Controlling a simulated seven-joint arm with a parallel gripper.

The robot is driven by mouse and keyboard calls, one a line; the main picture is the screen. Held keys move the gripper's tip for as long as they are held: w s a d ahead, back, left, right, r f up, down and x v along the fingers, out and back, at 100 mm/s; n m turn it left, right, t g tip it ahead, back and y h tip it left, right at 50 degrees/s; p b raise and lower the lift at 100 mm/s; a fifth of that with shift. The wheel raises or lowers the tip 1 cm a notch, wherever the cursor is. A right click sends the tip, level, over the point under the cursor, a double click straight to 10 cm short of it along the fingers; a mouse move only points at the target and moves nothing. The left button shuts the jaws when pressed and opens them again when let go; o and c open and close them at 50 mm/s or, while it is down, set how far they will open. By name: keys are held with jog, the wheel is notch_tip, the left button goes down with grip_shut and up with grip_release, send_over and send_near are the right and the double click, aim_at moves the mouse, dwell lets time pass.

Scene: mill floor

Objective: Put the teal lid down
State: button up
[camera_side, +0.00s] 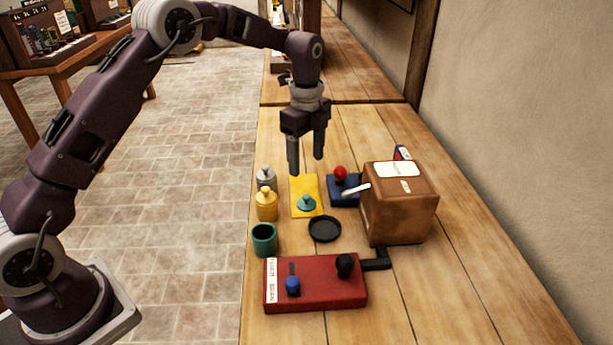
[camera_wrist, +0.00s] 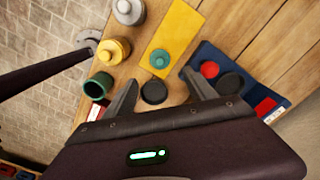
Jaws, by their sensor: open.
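The teal lid (camera_side: 306,203) lies on the yellow mat (camera_side: 304,184), near the mat's front end. It also shows in the wrist view (camera_wrist: 160,59) on the yellow mat (camera_wrist: 178,32). My gripper (camera_side: 307,165) is open and empty, above the table over the far part of the mat. In the wrist view its two fingers (camera_wrist: 162,92) are spread apart with nothing between them. A teal cup (camera_side: 264,240) stands without a lid at the table's left edge; it also shows in the wrist view (camera_wrist: 98,86).
A yellow lidded jar (camera_side: 266,204) and a grey lidded jar (camera_side: 266,178) stand left of the mat. A black dish (camera_side: 324,229), a red lever box (camera_side: 318,284), a blue base with a red knob (camera_side: 341,186) and a brown box (camera_side: 400,205) stand nearby.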

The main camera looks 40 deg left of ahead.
jog(key=shift+r, duration=0.45)
jog(key=s+d+r+n+t, duration=0.1)
jog(key=s+r+n+t, duration=0.2)
jog(key=s+r+n, duration=1.05)
jog(key=s+r+n+t, duration=0.1)
jog(key=s+n, duration=0.3)
jog(key=s, duration=1.8)
jog(key=shift+s+d+t, duration=0.3)
jog(key=shift+d+t, duration=0.15)
jog(key=shift+t, duration=0.35)
